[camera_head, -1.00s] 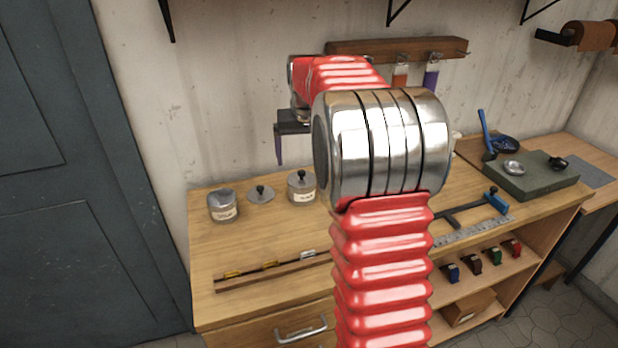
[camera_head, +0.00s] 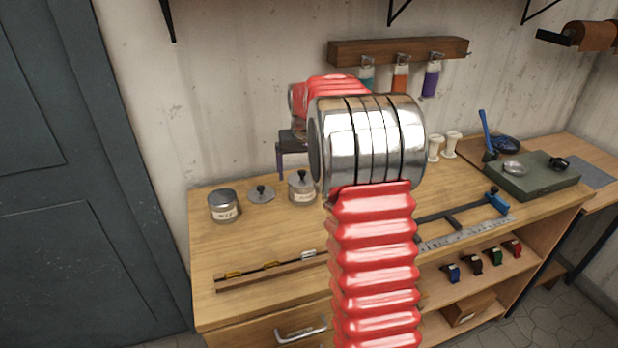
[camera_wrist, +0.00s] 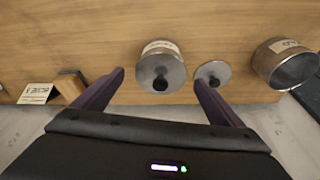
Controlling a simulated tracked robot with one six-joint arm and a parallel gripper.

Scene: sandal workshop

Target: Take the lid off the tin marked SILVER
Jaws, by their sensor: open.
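A round metal tin with a black-knobbed lid on it (camera_head: 302,190) stands on the bench; its label is too small to read. It also shows in the wrist view (camera_wrist: 161,68). A loose lid with a black knob (camera_head: 261,195) lies on the bench beside it, also in the wrist view (camera_wrist: 211,75). An open tin (camera_head: 224,207) stands further left, at the right edge of the wrist view (camera_wrist: 288,64); its label is unreadable. My gripper (camera_wrist: 159,80) is open, its purple fingers on either side of the lidded tin in the picture, apparently above it. In the head view my gripper (camera_head: 281,174) is partly hidden.
A wooden strip holding small metal pieces (camera_head: 270,270) lies near the bench's front. A rack with coloured tubes (camera_head: 398,50) hangs on the wall. White spools (camera_head: 452,143) and a green slab (camera_head: 530,176) stand right. A small printed card (camera_wrist: 36,93) shows in the wrist view.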

